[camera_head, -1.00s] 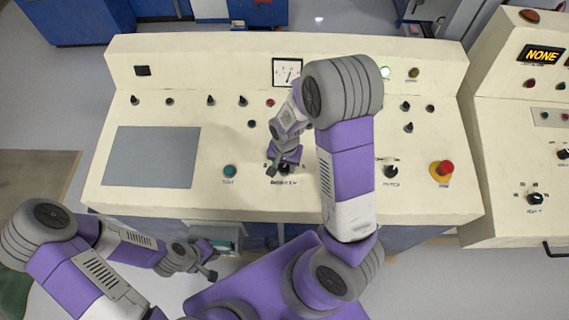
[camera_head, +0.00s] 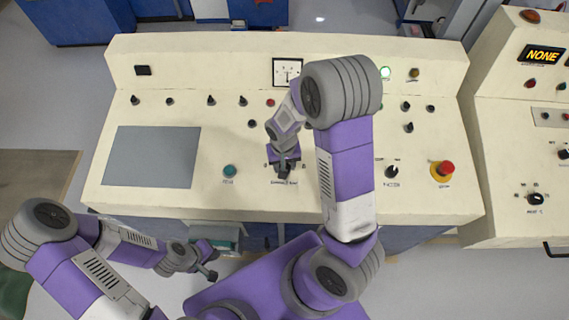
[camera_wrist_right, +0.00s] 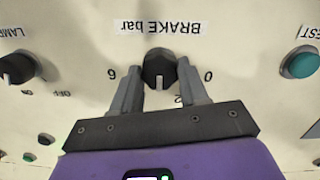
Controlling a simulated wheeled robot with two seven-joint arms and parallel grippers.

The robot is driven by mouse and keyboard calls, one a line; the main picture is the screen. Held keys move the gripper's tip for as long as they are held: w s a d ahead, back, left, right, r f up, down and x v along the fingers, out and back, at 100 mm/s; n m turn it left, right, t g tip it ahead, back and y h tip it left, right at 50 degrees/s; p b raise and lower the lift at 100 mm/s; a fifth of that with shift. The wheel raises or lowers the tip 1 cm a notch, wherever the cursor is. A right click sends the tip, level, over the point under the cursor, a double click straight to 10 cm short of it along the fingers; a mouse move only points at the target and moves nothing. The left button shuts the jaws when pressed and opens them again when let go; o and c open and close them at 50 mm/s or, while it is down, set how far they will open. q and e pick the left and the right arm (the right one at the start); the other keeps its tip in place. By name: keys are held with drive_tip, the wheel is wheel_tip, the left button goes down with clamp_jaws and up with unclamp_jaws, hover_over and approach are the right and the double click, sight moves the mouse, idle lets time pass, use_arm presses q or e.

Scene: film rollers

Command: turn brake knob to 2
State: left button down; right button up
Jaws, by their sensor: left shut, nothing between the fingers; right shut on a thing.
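The brake knob (camera_wrist_right: 158,66) is black and sits under an upside-down "BRAKE bar" label (camera_wrist_right: 160,27) in the right wrist view. A 6 shows to its left and a 0 to its right. My right gripper (camera_wrist_right: 158,78) is shut on the knob, one finger on each side; the exact pointer direction is hard to tell. In the head view my right gripper (camera_head: 284,166) hides most of the knob. My left gripper (camera_head: 208,272) is shut and empty, low in front of the console.
A dial gauge (camera_head: 287,72) stands on the console's upright panel. A teal button (camera_head: 229,171) is left of the brake knob, and another black knob (camera_head: 391,172) and a red emergency button (camera_head: 445,168) are right. A grey screen (camera_head: 151,157) lies far left.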

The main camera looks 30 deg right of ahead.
drive_tip(key=n, duration=0.4)
drive_tip(key=shift+n+h+b, duration=0.3)
drive_tip(key=shift+n, duration=0.1)
idle(0.5)
drive_tip(key=o, duration=1.1)
drive_tip(key=shift+c, duration=0.2)
drive_tip(key=r, duration=0.5)
drive_tip(key=r+p, duration=0.1)
drive_tip(key=r, duration=0.1)
drive_tip(key=shift+a+r, duration=0.3)
drive_tip(key=shift+r, duration=0.05)
